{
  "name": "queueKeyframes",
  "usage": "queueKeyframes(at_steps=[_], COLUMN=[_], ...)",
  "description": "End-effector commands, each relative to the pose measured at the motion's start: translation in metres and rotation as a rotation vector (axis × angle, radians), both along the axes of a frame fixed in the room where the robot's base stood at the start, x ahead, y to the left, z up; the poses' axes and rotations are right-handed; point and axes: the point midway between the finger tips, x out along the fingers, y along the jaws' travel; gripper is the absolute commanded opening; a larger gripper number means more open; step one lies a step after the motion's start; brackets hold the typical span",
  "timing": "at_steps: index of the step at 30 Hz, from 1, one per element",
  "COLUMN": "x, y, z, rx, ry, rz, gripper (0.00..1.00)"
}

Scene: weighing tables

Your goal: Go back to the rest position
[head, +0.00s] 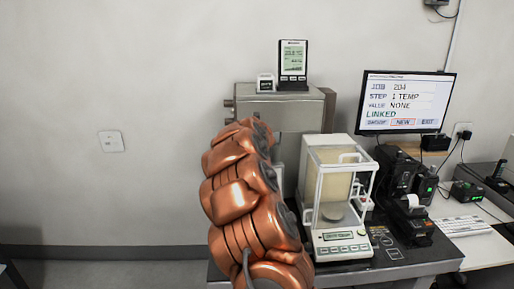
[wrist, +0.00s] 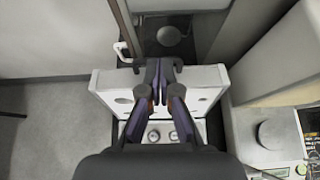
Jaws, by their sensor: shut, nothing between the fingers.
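My gripper (wrist: 157,75) is shut and empty in the wrist view, its two dark fingertips together. It is above a white block-like device (wrist: 205,85) with two round knobs on its lower front. I cannot tell whether the fingertips touch it. In the head view my copper-coloured arm reaches up towards a grey box-shaped unit (head: 310,113) at the wall, and the arm hides my gripper there.
A balance with a clear-walled chamber (head: 335,190) stands on the dark table (head: 400,256), close right of my arm. A display (head: 293,62) stands on the grey unit. A monitor (head: 406,102) reads "STEP 1 TEMP", "VALUE NONE". Left of my arm is clear.

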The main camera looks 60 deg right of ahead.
Motion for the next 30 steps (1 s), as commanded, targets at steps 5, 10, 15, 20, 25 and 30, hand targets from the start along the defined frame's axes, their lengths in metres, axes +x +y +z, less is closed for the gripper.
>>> queueKeyframes(at_steps=[5,10,15,20,25,30], x=[0.002,0.005,0.005,0.009,0.023,0.023], y=[0.007,0.012,0.013,0.016,0.037,0.071], z=[0.029,0.039,0.038,0.048,0.096,0.148], rx=[0.0,0.002,0.002,-0.003,-0.013,0.019], ry=[0.0,0.001,0.0,-0.033,-0.213,-0.479], rz=[0.007,0.014,0.013,-0.007,-0.109,-0.274], gripper=[0.0,0.0,0.0,0.0,0.0,0.0])
